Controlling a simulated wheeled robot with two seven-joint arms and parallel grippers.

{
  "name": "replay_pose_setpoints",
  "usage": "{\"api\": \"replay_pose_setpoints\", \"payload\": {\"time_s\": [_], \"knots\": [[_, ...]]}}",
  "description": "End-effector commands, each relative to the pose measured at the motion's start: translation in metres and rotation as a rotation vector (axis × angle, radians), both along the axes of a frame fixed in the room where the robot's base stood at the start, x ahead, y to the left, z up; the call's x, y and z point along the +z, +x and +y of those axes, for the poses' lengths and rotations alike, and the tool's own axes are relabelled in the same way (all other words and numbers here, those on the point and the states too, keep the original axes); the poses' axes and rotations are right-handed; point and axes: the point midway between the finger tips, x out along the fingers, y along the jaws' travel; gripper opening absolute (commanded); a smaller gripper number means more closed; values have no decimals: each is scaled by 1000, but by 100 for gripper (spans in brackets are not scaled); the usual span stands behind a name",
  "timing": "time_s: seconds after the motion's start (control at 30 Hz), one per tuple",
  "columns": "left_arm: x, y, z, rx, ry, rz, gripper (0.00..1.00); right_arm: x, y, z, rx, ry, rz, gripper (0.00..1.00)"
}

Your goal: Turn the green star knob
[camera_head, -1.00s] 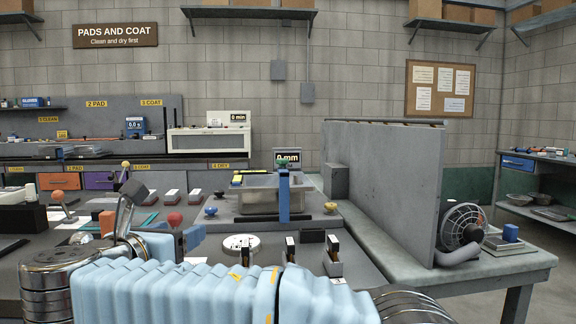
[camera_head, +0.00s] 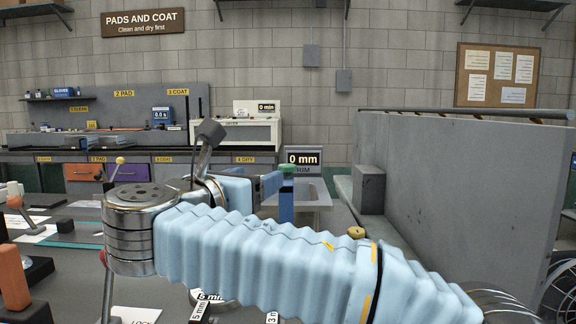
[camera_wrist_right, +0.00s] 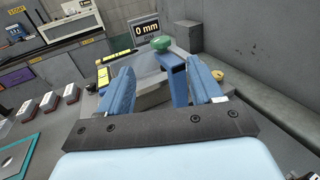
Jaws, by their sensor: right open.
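The green star knob (camera_head: 287,168) sits on top of an upright blue post (camera_head: 286,207), just under the "0 mm" display. The knob also shows in the right wrist view (camera_wrist_right: 154,44), beyond and roughly between my fingertips. My right gripper (camera_head: 268,183) reaches in from the right, its blue fingers close to the post. In the right wrist view my right gripper (camera_wrist_right: 160,72) is open, with nothing held between its fingers. Whether a finger touches the post cannot be told. My left gripper is not in view.
The "0 mm" display (camera_head: 303,159) stands just behind the knob. A yellow knob (camera_head: 356,232) is to the right. A tall grey partition (camera_head: 460,200) bounds the right side.

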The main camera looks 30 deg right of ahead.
Motion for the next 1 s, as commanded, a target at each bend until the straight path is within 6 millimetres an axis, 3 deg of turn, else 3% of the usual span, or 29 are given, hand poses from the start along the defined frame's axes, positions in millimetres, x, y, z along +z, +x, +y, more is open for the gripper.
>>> {"api": "replay_pose_setpoints", "payload": {"time_s": [0.3, 0.5, 0.93, 1.0], "knots": [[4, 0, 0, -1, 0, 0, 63, 1, 42, -61, -5, 1, 1, 65], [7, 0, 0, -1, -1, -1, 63, 0, 61, -87, -4, 1, 1, 65], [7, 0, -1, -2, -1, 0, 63, 0, 69, -96, 0, 1, 1, 65], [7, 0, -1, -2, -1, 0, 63, 0, 69, -96, 0, 1, 1, 56]]}}
